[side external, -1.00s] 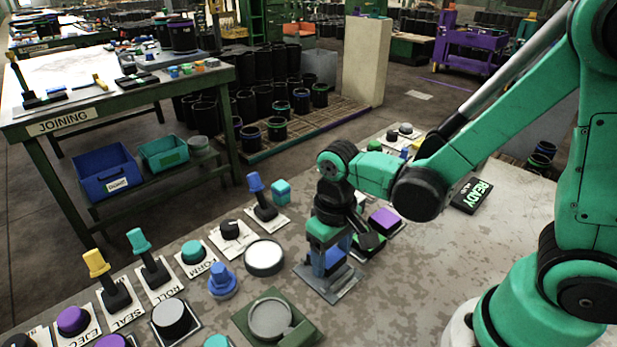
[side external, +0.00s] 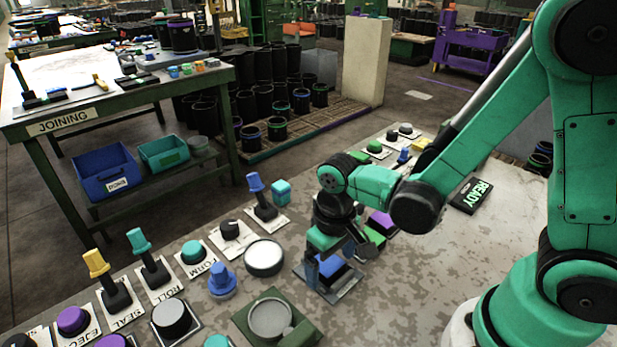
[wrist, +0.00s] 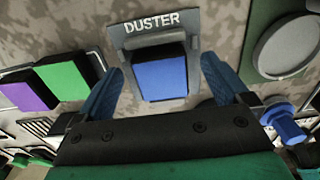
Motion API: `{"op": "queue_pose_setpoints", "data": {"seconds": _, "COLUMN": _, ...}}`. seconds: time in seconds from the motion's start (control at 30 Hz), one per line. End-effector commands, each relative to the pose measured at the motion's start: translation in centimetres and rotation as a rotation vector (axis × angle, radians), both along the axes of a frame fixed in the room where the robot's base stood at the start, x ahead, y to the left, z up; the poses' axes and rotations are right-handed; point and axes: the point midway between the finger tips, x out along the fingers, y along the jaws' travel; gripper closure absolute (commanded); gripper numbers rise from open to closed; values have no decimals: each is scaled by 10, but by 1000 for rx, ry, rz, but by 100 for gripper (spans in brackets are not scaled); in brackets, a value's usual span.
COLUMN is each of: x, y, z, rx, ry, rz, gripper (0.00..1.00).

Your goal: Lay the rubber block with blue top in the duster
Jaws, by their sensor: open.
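The rubber block with blue top (side external: 333,268) sits on the grey duster (side external: 346,291), blue face up. In the wrist view the block (wrist: 161,78) lies within the duster's grey frame (wrist: 186,22), below the white DUSTER lettering. My gripper (side external: 338,258) is open just above the block. In the wrist view its blue fingers stand apart on both sides of the block, with a visible gap on each side. The block's lower sides are mostly hidden.
A purple-topped block (side external: 383,220) and a green one (wrist: 65,80) lie beside the duster. A green holder with a round grey disc (side external: 270,318), a white round button (side external: 264,257) and a blue knob (side external: 222,281) stand near.

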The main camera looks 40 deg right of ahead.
Motion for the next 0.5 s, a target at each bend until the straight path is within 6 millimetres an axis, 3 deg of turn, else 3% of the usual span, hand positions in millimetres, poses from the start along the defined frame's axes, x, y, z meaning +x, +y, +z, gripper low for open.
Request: {"op": "queue_pose_setpoints", "data": {"seconds": 0.5, "x": 0, "y": 0, "z": 70, "rx": 0, "ry": 0, "rz": 0, "gripper": 6}}
